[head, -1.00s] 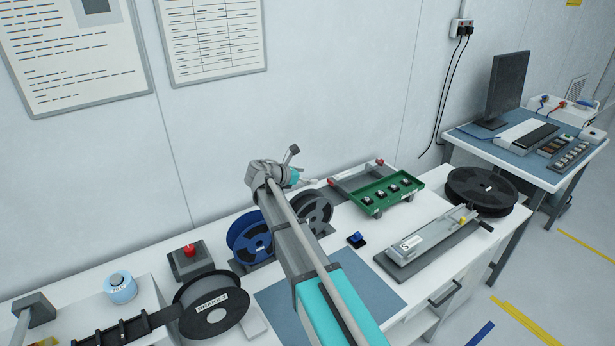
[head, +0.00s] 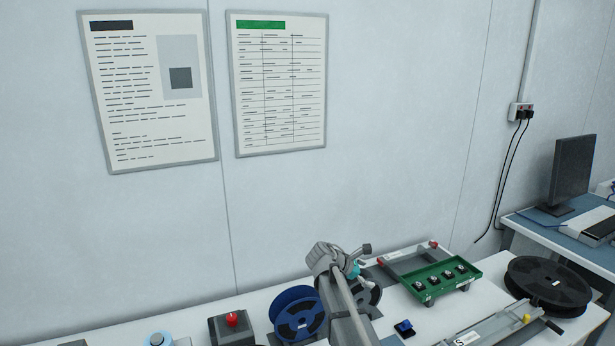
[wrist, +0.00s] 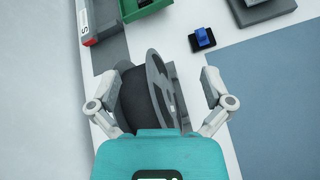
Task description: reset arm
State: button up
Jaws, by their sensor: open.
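A green tray (head: 425,290) with several small parts sits right of my arm. A blue block (head: 404,327) lies nearer. A large black reel (head: 547,285) is at the right. A red button box (head: 231,325) is at the left. The space above the bench is clear.

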jog(key=s+a+f+m+g+y, duration=0.1)
jog(key=s+f+m+y, duration=0.1)
jog(key=s+m, duration=0.4)
jog(key=s+f+m+g+y, duration=0.1)
jog(key=s+f+m+y, duration=0.2)
jog(key=s, duration=0.7)
jog(key=s+a+f+m+g+y, duration=0.1)
jog(key=s+f+m+y, duration=0.2)
jog(key=s+m, duration=0.6)
jog(key=shift+a+f+g+y, duration=0.15)
jog(key=shift+a+g+y, duration=0.15)
jog(key=shift+y, duration=1)
